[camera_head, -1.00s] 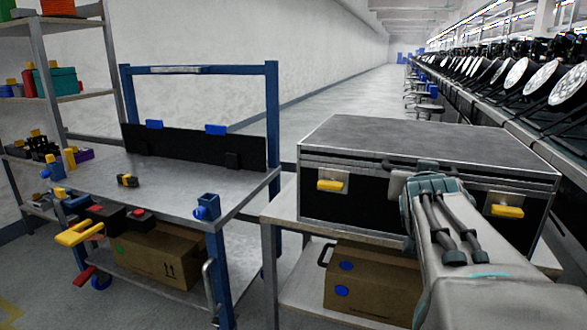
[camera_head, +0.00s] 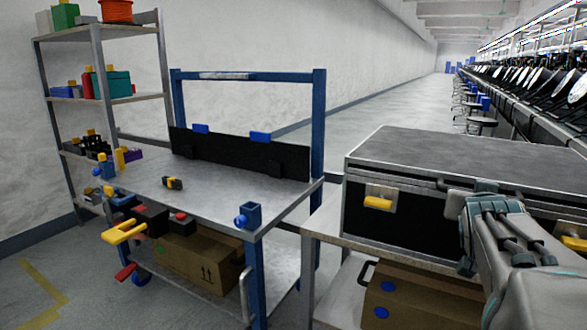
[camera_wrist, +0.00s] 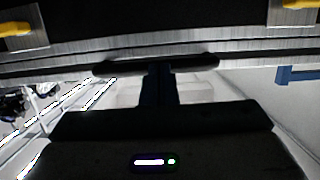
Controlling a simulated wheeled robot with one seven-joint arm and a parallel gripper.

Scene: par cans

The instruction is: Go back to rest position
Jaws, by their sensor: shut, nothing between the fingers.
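My gripper (camera_wrist: 158,88) shows in the wrist view as narrow dark fingers close together, with nothing between them. In the head view my arm's end is at the front of a large black case (camera_head: 365,225) with metal edges, and the fingertips are hidden there. The case's lid is closed. Its dark handle (camera_wrist: 112,67) seems to be the bar crossing the fingertips in the wrist view; I cannot tell whether they touch. A yellow latch (camera_head: 378,202) is on the case's front, left of my arm.
The case stands on a table (camera_head: 325,232) with a cardboard box (camera_head: 410,298) below. A blue-framed workbench (camera_head: 215,205) stands to the left, with a shelf rack (camera_head: 98,102) behind it. Rows of par lights (camera_head: 540,90) line the right. Open floor (camera_head: 400,115) runs down the aisle.

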